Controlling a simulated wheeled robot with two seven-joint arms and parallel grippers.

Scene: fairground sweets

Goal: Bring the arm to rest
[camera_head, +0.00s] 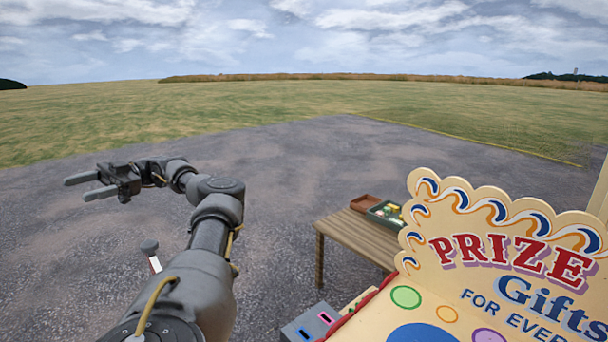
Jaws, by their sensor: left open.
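My left arm (212,238) comes up from the bottom of the head view and bends to the left. My left gripper (78,187) is at the end of it, with its two fingers pointing left and a gap between them. It is open and empty, held over the grey paved ground, touching nothing. My right gripper is not in view.
A wooden table (349,232) stands right of my arm, with a brown tray (366,203) and a green tray (374,213) holding small items. A prize sign board (452,210) fills the lower right. A grey box (310,324) sits below. Open pavement lies left.

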